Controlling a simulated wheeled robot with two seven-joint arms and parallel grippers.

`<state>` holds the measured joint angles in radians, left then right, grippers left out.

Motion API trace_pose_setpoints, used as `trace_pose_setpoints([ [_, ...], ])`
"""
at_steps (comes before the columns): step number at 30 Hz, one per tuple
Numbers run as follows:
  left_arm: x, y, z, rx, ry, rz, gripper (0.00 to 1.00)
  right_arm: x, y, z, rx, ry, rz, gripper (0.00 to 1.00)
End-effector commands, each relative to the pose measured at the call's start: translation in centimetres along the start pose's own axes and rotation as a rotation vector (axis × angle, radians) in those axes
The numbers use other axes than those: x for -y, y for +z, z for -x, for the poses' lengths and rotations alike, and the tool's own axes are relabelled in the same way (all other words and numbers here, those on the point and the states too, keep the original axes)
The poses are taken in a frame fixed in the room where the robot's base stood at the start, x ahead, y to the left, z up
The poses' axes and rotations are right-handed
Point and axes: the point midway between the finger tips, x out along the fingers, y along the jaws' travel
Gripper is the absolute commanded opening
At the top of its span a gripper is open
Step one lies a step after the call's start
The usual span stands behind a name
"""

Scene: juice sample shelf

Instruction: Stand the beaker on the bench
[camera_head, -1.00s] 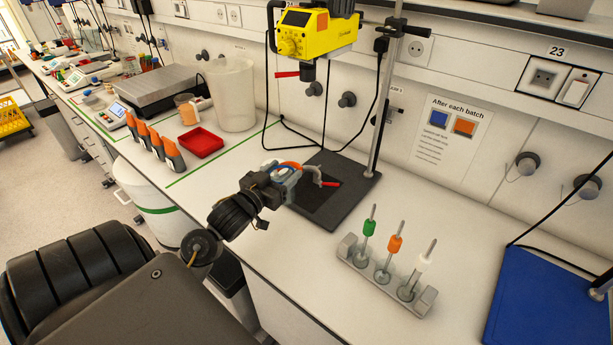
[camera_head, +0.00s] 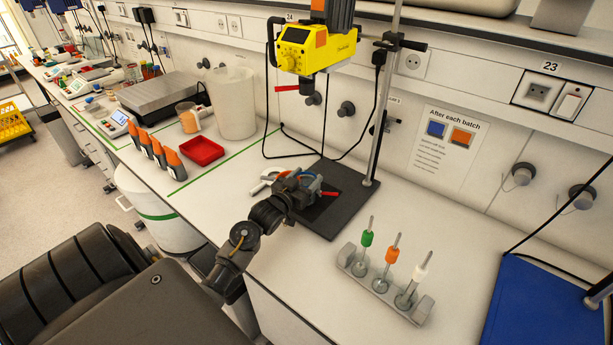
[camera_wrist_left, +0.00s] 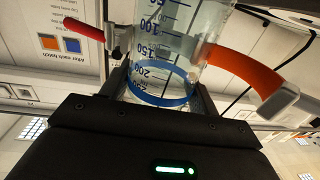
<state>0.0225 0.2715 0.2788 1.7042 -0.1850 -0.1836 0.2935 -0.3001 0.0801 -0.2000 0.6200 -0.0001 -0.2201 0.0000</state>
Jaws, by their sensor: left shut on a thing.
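My left gripper (camera_head: 302,187) is above the dark base plate (camera_head: 345,178) of the stand. In the left wrist view it is shut on a clear beaker (camera_wrist_left: 165,50) with blue graduation marks and a blue ring. The beaker looks roughly upright. An orange band with a grey end (camera_wrist_left: 240,68) and a red-tipped metal piece (camera_wrist_left: 88,32) show beside it. In the head view my gripper hides most of the beaker, and its height above the plate is hard to tell. The white bench (camera_head: 405,210) has bare surface around the plate. My right gripper is out of view.
A metal rod (camera_head: 381,110) rises from the plate, with a yellow stirrer motor (camera_head: 308,48) overhead. A rack (camera_head: 375,287) with green, orange and white tools stands to the right, near a blue mat (camera_head: 550,300). A red tray (camera_head: 201,151) and bottles are left.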

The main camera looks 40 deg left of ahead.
Motion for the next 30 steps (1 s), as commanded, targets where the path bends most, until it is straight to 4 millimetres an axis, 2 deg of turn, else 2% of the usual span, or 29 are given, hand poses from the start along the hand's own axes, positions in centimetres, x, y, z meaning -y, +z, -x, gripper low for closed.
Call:
trace_pose_setpoints([
  [2,0.0,-0.3,-0.4,-0.004,0.000,0.000,0.29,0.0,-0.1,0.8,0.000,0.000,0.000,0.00],
  [12,0.0,0.1,-0.5,-0.005,0.000,-0.002,0.29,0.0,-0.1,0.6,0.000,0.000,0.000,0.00],
  [13,0.0,0.2,-0.5,-0.002,0.000,-0.002,0.63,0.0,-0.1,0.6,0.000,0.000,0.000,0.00],
  [17,0.0,0.2,-0.5,-0.002,0.000,-0.002,0.80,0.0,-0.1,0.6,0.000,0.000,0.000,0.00],
  [26,0.0,0.3,-0.5,-0.002,0.000,-0.002,0.82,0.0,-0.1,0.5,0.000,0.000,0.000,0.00],
  [30,0.0,1.0,-0.4,-0.003,0.000,-0.002,0.82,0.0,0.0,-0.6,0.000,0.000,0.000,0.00],
])
